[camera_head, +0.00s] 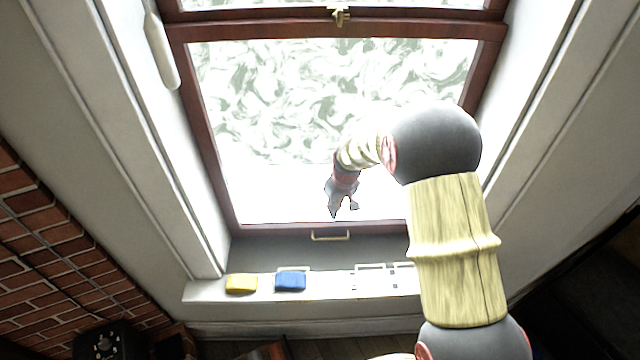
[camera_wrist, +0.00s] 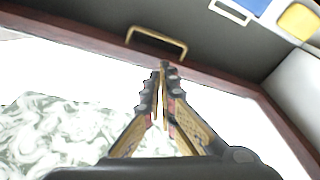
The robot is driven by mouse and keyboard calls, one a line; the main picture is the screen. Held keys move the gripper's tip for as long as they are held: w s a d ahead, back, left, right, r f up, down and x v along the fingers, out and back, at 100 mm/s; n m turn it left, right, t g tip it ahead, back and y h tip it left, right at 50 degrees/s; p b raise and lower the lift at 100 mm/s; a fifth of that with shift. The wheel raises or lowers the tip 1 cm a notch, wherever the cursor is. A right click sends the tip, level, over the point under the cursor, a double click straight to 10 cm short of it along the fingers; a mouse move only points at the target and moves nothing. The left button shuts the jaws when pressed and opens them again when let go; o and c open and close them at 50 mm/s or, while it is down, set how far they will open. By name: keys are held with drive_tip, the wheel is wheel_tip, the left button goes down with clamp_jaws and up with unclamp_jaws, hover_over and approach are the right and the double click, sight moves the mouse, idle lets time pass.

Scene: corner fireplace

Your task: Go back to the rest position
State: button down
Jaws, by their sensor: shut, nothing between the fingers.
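My gripper (camera_head: 343,208) is in front of the lower part of the window in the head view, above the sill. In the wrist view my gripper (camera_wrist: 163,72) shows its two fingers meeting at the tips, with nothing between them. My arm comes in from the lower right and bends over towards the window. The gripper looks apart from the sill and its objects.
A yellow block (camera_head: 241,283) and a blue block (camera_head: 290,281) lie on the white window sill (camera_head: 335,288). White outlines mark the sill. The window frame (camera_head: 212,150) has a brass handle (camera_head: 330,236) at its bottom. A brick wall (camera_head: 50,240) stands at left.

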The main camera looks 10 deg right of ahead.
drive_tip(key=s+r+m+g, duration=0.1)
drive_tip(key=s+m+g, duration=0.1)
drive_tip(key=s, duration=0.7)
drive_tip(key=s+a+r+t, duration=0.1)
drive_tip(key=s+r+t, duration=0.4)
drive_tip(key=s+r, duration=1.9)
wheel_tip(320, 180, up, 4)
drive_tip(key=shift+s+a+r+h, duration=0.2)
drive_tip(key=shift+s+a+h, duration=0.05)
drive_tip(key=shift+a+h, duration=0.15)
